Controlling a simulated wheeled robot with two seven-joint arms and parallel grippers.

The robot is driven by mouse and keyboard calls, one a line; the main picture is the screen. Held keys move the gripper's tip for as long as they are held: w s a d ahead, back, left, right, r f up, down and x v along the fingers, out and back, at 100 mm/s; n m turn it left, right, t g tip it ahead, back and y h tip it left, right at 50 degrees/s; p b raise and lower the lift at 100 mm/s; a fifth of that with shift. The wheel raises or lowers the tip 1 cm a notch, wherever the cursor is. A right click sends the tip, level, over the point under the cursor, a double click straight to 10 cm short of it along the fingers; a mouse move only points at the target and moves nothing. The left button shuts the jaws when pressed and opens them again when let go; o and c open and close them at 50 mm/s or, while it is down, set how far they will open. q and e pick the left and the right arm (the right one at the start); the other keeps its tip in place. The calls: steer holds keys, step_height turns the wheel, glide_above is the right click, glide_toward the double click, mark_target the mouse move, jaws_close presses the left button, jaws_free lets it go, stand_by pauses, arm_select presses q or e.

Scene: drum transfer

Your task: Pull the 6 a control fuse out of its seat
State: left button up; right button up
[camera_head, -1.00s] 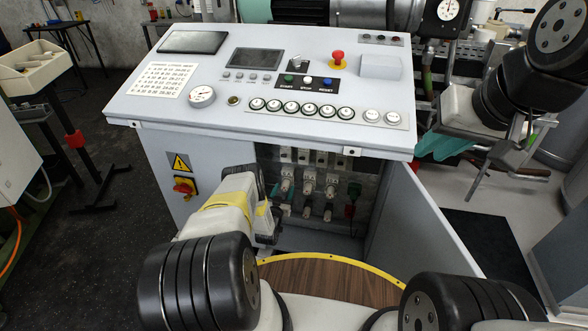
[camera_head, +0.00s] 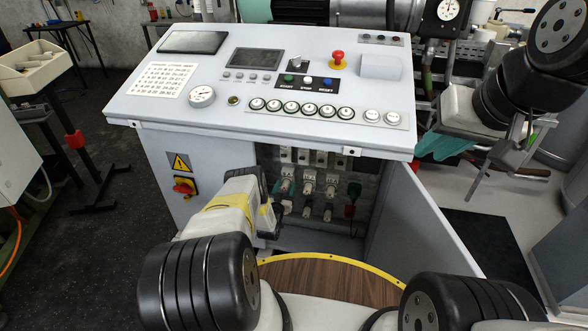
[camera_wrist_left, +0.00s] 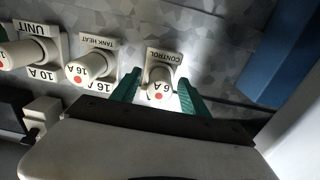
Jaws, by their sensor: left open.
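The 6 A control fuse (camera_wrist_left: 158,88) is a pale cylinder with a red dot, standing in its seat under the CONTROL label (camera_wrist_left: 164,57) in the left wrist view. My left gripper (camera_wrist_left: 158,92) is open, with one teal finger on each side of the fuse. Whether the fingers touch it is unclear. In the head view my left gripper (camera_head: 285,188) reaches into the open cabinet, at the left end of the fuse row.
In the wrist view the 16 A tank heat fuse (camera_wrist_left: 90,68) sits close beside the left finger, with the 10 A unit fuse (camera_wrist_left: 28,53) beyond. The control cabinet (camera_head: 250,140) has its door (camera_head: 425,225) swung open on the right. A red-and-yellow switch (camera_head: 185,187) is on its front.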

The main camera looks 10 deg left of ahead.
mark_target(284, 189)
arm_select(q)
jaws_close()
stand_by(0.3)
steer(key=shift+s, duration=0.1)
steer(key=shift+s+a, duration=0.1)
steer(key=shift+s, duration=2.75)
